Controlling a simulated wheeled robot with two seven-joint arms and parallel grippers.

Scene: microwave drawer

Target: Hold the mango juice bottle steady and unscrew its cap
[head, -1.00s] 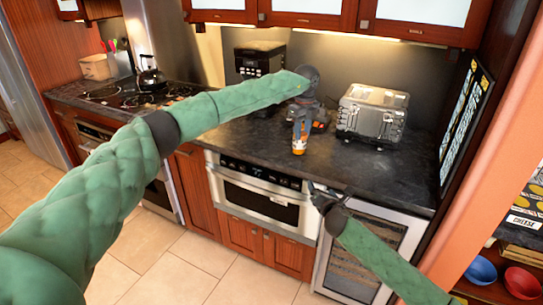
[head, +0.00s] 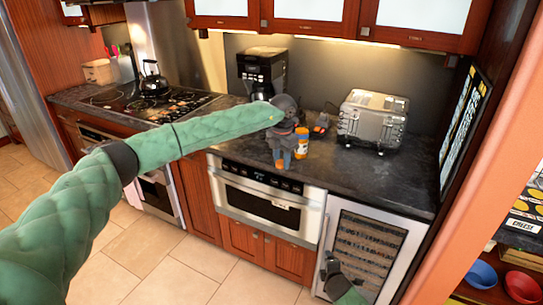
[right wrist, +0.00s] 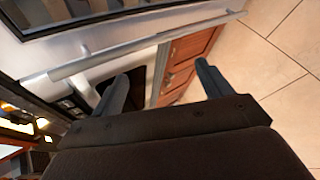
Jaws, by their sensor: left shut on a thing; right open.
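My left gripper (head: 283,145) is over the front part of the dark counter and shut on a mostly hidden thing. A small orange part (head: 280,163), which looks like the mango juice bottle, shows at its lower end. The cap cannot be made out. An orange container with a pale band (head: 301,145) stands upright just to the right of this gripper. My right gripper (head: 333,268) is low in front of the glass-door cooler, well below the counter. In the right wrist view it is open and empty (right wrist: 162,88).
A silver toaster (head: 372,118) stands on the counter to the right, and a black coffee maker (head: 262,70) behind the left gripper. The cooler (head: 362,245) and the built-in oven (head: 265,200) are below the counter. A metal bar handle (right wrist: 120,55) is close to the right gripper.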

